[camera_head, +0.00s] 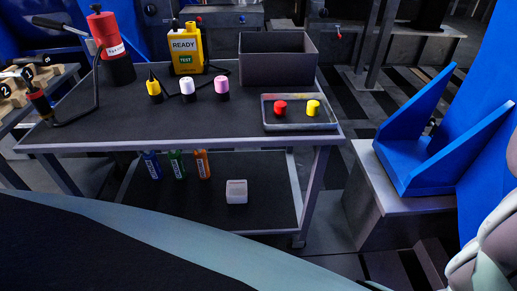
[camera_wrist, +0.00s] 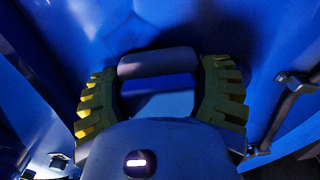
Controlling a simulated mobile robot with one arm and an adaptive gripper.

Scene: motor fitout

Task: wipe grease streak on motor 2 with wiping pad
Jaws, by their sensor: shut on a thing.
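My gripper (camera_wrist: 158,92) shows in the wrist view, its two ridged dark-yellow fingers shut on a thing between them. That thing looks like the wiping pad (camera_wrist: 158,63); a rounded grey-blue bar shows at its far side, and much of it is hidden by my gripper's body. A large blue surface fills the background of the wrist view. I cannot tell whether it is motor 2, or whether the pad touches it. No grease streak can be made out. The gripper's fingers do not show in the head view.
A dark-topped cart (camera_head: 120,137) holds a grey bin (camera_head: 278,60), a tray (camera_head: 300,124) with red and yellow caps, a yellow tester (camera_head: 186,50) and several small bottles. A white block (camera_head: 236,191) sits on its lower shelf. A blue bracket (camera_head: 420,135) stands right.

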